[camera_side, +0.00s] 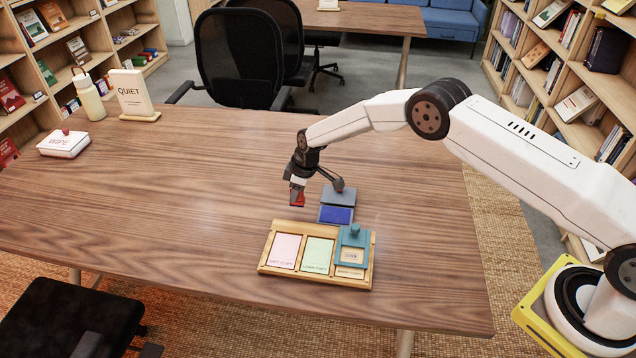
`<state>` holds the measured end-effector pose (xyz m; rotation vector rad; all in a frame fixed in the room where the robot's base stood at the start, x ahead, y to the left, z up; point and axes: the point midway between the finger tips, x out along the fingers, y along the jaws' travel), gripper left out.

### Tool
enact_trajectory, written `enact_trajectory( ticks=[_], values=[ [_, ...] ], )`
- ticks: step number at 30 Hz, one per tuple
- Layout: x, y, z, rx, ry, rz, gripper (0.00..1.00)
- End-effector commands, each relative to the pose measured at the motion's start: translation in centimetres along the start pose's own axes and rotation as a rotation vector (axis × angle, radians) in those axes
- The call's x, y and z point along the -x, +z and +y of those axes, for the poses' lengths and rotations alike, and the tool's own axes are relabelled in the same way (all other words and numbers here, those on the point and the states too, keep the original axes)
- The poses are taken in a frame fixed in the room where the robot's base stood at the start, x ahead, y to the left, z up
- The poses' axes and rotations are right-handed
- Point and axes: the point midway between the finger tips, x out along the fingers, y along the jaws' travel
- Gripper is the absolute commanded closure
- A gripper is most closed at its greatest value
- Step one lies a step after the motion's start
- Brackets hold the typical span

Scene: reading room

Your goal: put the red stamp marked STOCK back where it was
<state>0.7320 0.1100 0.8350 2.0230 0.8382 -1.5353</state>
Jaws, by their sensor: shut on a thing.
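My gripper (298,180) is above the table, left of the blue ink pad, shut on a small red stamp (297,200). The stamp's lower part shows below the fingers; its marking is too small to read. A wooden tray (262,262) stands in front of the gripper, with a pink card (285,250) at left and a pale green card (318,255) in the middle. A teal stamp or holder with a knob (354,236) is in its right compartment. The ink pad (337,214) has its grey lid open behind the tray.
A white box marked WIPE (63,144), a QUIET sign (132,93) and a pale bottle (89,97) stand at the table's far left. The wooden table (170,190) is clear between them and the tray. Chairs and bookshelves surround it.

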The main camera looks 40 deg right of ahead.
Motion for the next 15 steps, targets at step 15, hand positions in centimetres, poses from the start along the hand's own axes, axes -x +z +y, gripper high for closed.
enact_trajectory(
  ticks=[15],
  values=[
    [-3.6,0.6,0.3,-0.001,0.002,0.0,1.0]
  ],
)
